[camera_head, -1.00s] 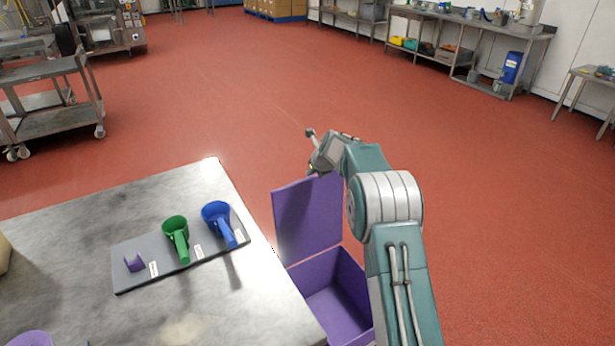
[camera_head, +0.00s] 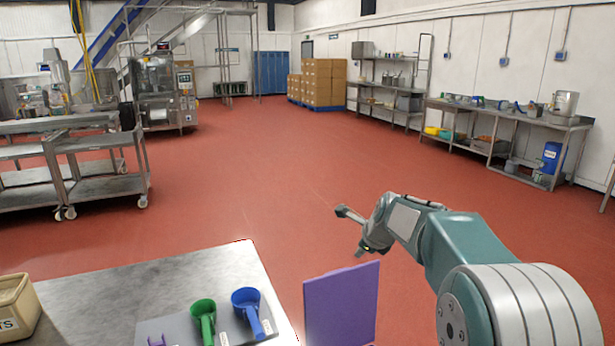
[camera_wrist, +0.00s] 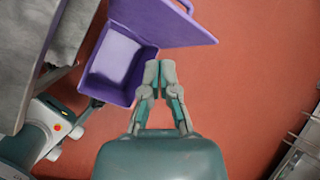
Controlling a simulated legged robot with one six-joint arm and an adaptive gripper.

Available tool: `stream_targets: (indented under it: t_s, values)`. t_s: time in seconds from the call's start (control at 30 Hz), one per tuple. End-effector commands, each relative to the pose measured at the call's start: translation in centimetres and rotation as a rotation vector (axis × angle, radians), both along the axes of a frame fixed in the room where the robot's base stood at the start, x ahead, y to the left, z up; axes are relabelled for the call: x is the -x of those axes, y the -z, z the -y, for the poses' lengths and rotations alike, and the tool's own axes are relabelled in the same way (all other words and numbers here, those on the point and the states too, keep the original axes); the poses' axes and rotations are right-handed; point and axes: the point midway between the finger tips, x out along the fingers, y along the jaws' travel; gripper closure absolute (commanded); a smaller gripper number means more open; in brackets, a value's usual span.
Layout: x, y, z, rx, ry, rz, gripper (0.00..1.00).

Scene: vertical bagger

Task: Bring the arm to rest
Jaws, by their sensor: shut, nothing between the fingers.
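My gripper (camera_wrist: 159,72) is shut and empty in the wrist view, with its fingertips together above the red floor beside a purple bin. In the head view my gripper (camera_head: 352,228) is small, beyond the purple lid, and its fingers are hard to make out there. The purple bin (camera_wrist: 98,92) stands open and looks empty in the wrist view. Its raised lid (camera_head: 341,304) shows in the head view, where the bin's body is out of frame. My arm reaches in from the lower right of the head view, bent and held in the air.
A steel table (camera_head: 110,300) at lower left holds a grey board with a green scoop (camera_head: 203,316) and a blue scoop (camera_head: 249,308). A tan container (camera_head: 14,308) stands at its left. Steel carts (camera_head: 100,180) stand farther left. The red floor ahead is clear.

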Motion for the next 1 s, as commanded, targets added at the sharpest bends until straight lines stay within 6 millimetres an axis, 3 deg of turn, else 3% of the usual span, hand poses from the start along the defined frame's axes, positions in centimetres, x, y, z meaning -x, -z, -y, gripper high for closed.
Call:
stream_targets:
  t_s: [0.2, 0.5, 0.77, 1.0]
  values:
    - [6.4, -3.6, -0.1, 0.207, -0.281, 0.052, 1.00]
    - [15.4, -6.1, -0.1, 0.486, -0.674, 0.106, 1.00]
    - [23.4, -6.6, 0.3, 0.721, -1.015, 0.141, 1.00]
    - [30.6, -5.5, 0.8, 0.927, -1.334, 0.160, 1.00]
